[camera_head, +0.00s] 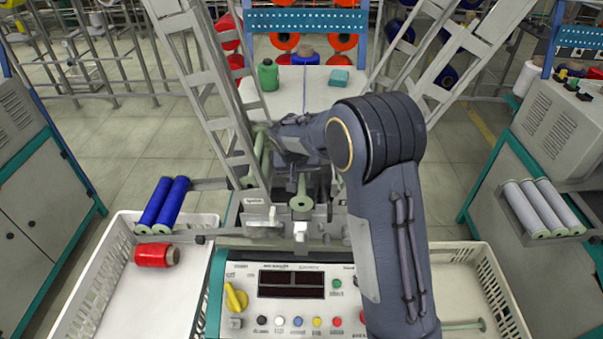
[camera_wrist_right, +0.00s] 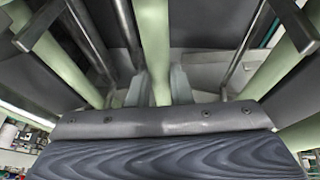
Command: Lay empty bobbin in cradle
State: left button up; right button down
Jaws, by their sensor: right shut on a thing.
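My right gripper (camera_wrist_right: 163,88) is shut on a slim pale green empty bobbin (camera_wrist_right: 157,45), which runs between its two grey fingers in the right wrist view. In the head view my right arm reaches over the winding machine, and its wrist hides the fingers. A pale green bobbin with a round end (camera_head: 302,203) shows just below the wrist, over the machine's metal parts; I cannot tell whether it is the held one. Dark rods (camera_wrist_right: 238,52) lie close beside the held bobbin. The cradle is not clearly distinguishable, and contact with it cannot be told. My left gripper is out of view.
The control panel (camera_head: 290,307) lies in front. A white crate (camera_head: 108,262) with a red spool (camera_head: 157,255) stands left; another crate (camera_head: 503,289) with a pale green bobbin (camera_head: 462,325) stands right. Upright ladder-like frames (camera_head: 211,90) flank the arm. Blue spools (camera_head: 172,203) sit left.

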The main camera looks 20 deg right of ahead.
jog(key=shift+f+b, duration=0.45)
jog(key=shift+f, duration=0.25)
jog(key=shift+f, duration=0.1)
jog(key=shift+f+b, duration=0.2)
jog(key=shift+b, duration=0.15)
jog(key=c, duration=1.2)
grip_release()
jog(key=shift+c, duration=0.2)
jog(key=shift+r, duration=0.1)
